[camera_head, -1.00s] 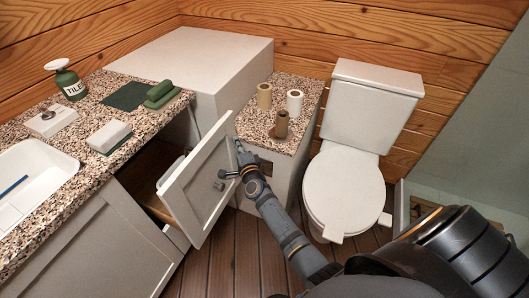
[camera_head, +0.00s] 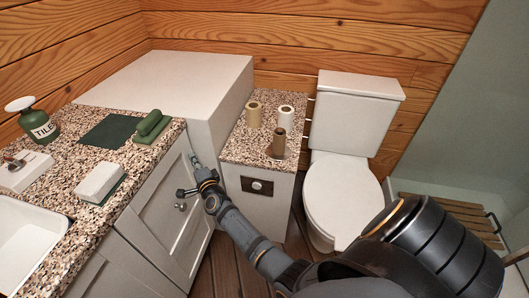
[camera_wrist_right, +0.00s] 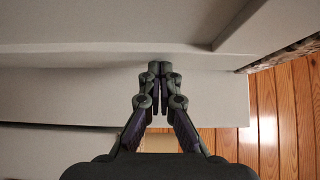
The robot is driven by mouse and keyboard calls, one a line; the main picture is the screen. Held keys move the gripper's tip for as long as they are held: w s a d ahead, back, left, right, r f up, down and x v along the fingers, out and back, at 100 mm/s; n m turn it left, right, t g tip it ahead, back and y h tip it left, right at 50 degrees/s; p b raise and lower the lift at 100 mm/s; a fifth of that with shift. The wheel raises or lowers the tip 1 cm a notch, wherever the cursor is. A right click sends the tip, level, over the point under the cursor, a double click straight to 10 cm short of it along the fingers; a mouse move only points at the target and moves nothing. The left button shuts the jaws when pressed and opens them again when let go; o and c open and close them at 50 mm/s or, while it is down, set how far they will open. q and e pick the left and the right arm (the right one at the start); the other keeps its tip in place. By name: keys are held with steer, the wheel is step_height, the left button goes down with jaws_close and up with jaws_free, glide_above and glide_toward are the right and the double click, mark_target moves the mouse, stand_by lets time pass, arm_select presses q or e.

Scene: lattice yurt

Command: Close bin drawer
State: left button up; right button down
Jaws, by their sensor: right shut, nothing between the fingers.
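The bin drawer front (camera_head: 168,218) is a pale grey panel with a round knob, under the speckled counter. In the head view it stands close to flush with the cabinet face. My right gripper (camera_head: 193,160) is shut and empty, at the upper right edge of that panel, and I cannot tell for sure whether it touches. In the right wrist view the right gripper (camera_wrist_right: 160,68) has its fingertips together close against a pale panel (camera_wrist_right: 75,85). My left gripper is out of view.
The speckled counter (camera_head: 150,165) carries a green bottle (camera_head: 40,125), a soap block and a green sponge. A low cabinet (camera_head: 262,205) with several paper rolls stands right of my gripper. The toilet (camera_head: 340,190) is farther right. Wooden floor shows between them.

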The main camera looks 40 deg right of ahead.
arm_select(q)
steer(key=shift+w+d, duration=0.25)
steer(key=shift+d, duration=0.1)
arm_select(e)
steer(key=shift+w+a+r, duration=0.2)
steer(key=shift+w+a, duration=0.1)
steer(key=shift+w, duration=0.1)
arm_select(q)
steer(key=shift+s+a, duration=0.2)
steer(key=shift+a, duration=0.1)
arm_select(e)
steer(key=shift+r, duration=0.1)
